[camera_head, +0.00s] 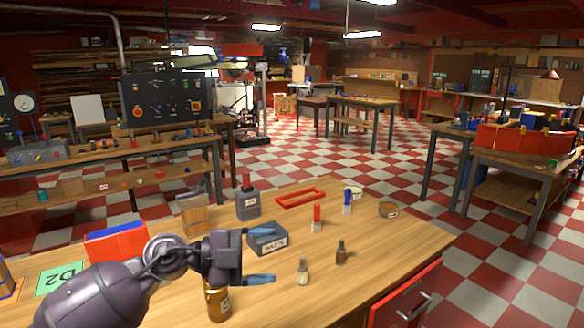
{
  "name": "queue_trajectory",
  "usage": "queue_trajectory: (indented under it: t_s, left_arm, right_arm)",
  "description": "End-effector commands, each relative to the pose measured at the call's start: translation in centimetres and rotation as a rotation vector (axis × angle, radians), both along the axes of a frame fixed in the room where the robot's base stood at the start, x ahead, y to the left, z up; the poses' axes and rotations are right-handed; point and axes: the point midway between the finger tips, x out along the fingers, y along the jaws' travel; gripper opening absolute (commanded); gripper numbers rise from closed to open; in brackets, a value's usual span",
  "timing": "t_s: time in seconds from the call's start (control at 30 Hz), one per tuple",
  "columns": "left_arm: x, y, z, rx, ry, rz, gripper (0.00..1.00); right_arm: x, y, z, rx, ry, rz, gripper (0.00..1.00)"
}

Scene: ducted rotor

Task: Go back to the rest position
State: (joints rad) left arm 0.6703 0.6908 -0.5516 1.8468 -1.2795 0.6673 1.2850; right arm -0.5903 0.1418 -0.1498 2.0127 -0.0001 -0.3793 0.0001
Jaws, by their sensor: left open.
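My left arm comes in from the lower left, and my left gripper (268,256) hangs over the near part of the wooden table (395,248). Its two blue-tipped fingers are spread apart and point right, with nothing held between them. A dark grey labelled box (268,245) shows just behind the fingers; I cannot tell the gap in depth. A gold can (217,304) stands below the gripper in the picture, partly covered by it. My right gripper is not in view.
The table's right part is mostly clear. Other benches stand beyond.

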Motion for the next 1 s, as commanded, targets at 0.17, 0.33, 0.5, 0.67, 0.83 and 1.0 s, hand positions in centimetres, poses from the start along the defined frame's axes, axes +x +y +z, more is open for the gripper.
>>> queue_trajectory:
  t_s: [0.17,0.33,0.5,0.67,0.83,1.0]
  left_arm:
    - [-1.4,0.9,0.7,-0.324,0.014,0.185,0.73]
    - [-1.7,4.2,0.2,-0.555,0.066,0.453,0.73]
    - [-2.4,8.9,-2.4,-0.689,0.168,0.777,0.73]
    - [-4.2,13.8,-6.7,-0.716,0.315,1.1,0.73]
    - [-8.2,18.4,-12.5,-0.641,0.525,1.42,0.73]
    - [-14.5,21.5,-18.4,-0.472,0.789,1.678,0.73]
  right_arm:
    - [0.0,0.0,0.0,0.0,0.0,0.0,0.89]
    - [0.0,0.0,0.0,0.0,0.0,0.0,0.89]
    - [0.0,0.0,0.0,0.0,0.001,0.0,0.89]
    - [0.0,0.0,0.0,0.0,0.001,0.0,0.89]
    - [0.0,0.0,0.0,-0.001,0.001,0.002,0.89]
    - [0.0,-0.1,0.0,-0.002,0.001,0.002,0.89]
